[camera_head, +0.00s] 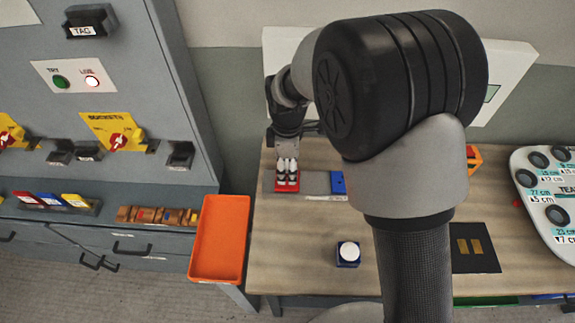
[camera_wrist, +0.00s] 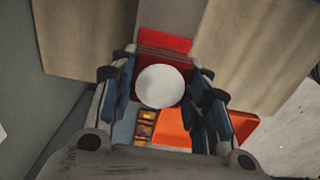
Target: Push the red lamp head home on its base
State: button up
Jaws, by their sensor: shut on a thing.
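The red lamp head (camera_wrist: 160,87) has a round white dome and a red body, and sits between my gripper's fingers in the wrist view. My gripper (camera_head: 287,172) is shut on it, at the left of the grey strip on the table in the head view. A red base plate (camera_wrist: 165,44) shows just beyond the head in the wrist view. In the head view, red (camera_head: 287,185) shows under the fingertips, and the fingers hide most of the head. I cannot tell whether the head is fully seated or stands slightly proud of its base.
A blue base (camera_head: 338,183) is just right of my gripper. A blue block with a white dome (camera_head: 348,253) stands nearer on the table. An orange tray (camera_head: 219,238) is at the table's left edge. A black pad (camera_head: 474,262) lies right. Bare wood (camera_head: 300,230) is free between.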

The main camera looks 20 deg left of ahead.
jog(key=shift+f+b, duration=0.4)
jog(key=shift+f, duration=0.25)
jog(key=o, duration=1.1)
jog(key=shift+c, duration=0.2)
jog(key=shift+r, duration=0.1)
notch_tip(320, 180, up, 12)
jog(key=shift+f, duration=0.1)
jog(key=s+d+r+m+t, duration=0.1)
jog(key=s+d+r+m, duration=0.35)
jog(key=d, duration=0.25)
jog(key=s+d+r+m+t, duration=0.1)
jog(key=s+d+r+m, duration=0.2)
jog(key=d+m, duration=0.3)
jog(key=s+d+r+m+t, duration=0.1)
jog(key=s+d+r+m, duration=0.25)
jog(key=d, duration=0.55)
jog(key=s+d+f+m+t, duration=0.1)
jog(key=s+d+m, duration=0.4)
jog(key=s, duration=0.4)
jog(key=shift+f+m+t, duration=0.2)
jog(key=shift+m+t, duration=0.1)
jog(key=shift+m, duration=0.5)
